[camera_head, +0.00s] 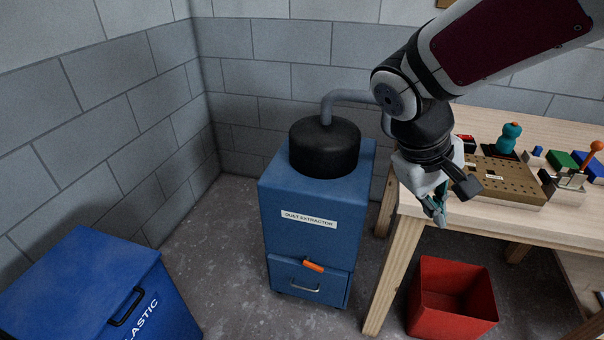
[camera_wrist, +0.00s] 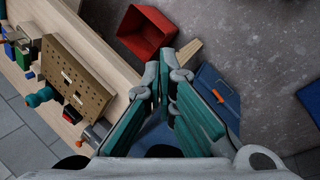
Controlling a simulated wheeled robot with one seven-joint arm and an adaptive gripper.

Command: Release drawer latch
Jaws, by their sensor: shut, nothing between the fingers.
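The orange latch (camera_head: 313,266) sits at the top edge of the drawer (camera_head: 338,287) in the lower part of the blue dust extractor (camera_head: 282,199). The drawer front looks flush and has a grey bar handle (camera_head: 304,288). In the wrist view the latch (camera_wrist: 218,97) shows to the right of my fingers, on the blue cabinet (camera_wrist: 205,74). My gripper (camera_head: 440,218) is shut and empty, in front of the workbench's left end. It is to the right of the latch and higher, well apart from it. The fingers (camera_wrist: 168,68) hide part of the cabinet in the wrist view.
The wooden workbench (camera_head: 470,219) at the right carries a pegboard block (camera_head: 515,190) and small tools. A red bin (camera_head: 450,321) stands on the floor beneath it. A blue plastic bin (camera_head: 85,275) is at lower left. Floor before the drawer is clear.

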